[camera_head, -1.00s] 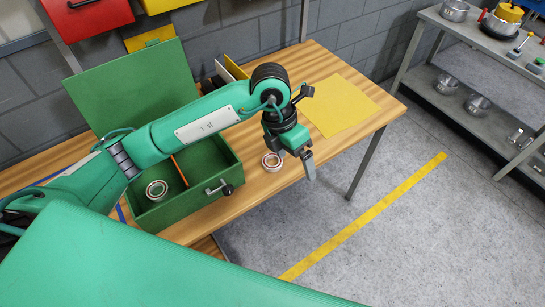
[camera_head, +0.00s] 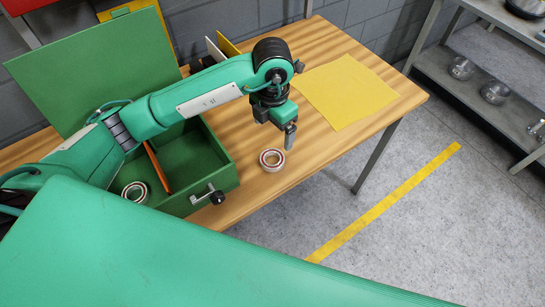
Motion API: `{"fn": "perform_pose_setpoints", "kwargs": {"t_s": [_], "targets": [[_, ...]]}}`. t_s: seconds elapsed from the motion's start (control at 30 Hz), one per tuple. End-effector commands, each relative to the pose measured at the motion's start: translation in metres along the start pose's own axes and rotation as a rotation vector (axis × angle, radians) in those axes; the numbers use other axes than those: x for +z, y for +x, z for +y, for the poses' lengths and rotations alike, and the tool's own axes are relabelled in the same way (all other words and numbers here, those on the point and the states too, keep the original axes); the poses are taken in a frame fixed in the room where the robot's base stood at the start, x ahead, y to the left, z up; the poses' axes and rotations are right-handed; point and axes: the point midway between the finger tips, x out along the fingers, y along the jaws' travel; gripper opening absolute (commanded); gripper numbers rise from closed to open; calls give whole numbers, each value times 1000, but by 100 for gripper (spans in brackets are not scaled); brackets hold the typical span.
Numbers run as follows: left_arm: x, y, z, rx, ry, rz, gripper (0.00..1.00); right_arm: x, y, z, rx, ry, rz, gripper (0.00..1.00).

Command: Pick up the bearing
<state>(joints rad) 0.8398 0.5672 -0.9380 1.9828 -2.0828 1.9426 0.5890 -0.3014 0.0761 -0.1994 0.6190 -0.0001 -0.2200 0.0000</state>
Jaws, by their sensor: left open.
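A ring-shaped metal bearing (camera_head: 272,159) lies flat on the wooden table near its front edge. A second bearing (camera_head: 136,191) lies inside the green box, left of the orange divider. My left gripper (camera_head: 290,138) points down just above and right of the bearing on the table. It is open and empty, and looks apart from the bearing. Its fingers overlap in this view, so the gap is hard to see. My right gripper is not in view.
The green box (camera_head: 222,170) stands open on the table (camera_head: 330,160), with a latch at its front. A yellow sheet (camera_head: 345,90) lies at the table's right. A metal shelf (camera_head: 455,85) with bowls stands beyond a floor gap marked by a yellow line (camera_head: 385,200).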

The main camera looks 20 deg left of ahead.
Motion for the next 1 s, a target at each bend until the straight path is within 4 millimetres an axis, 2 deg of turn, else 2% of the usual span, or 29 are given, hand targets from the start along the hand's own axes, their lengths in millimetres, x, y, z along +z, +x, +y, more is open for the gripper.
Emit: {"fn": "perform_pose_setpoints", "kwargs": {"t_s": [0.3,0.57,0.73,0.83,1.0], "targets": [[-1,57,0,-2,-1,5,90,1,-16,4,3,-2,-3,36],[-1,76,0,-2,1,3,90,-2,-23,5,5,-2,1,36],[-1,98,2,-3,-1,6,90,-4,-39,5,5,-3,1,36],[0,113,2,-2,0,4,90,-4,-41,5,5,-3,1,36],[0,123,3,0,0,0,90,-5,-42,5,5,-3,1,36]]}}
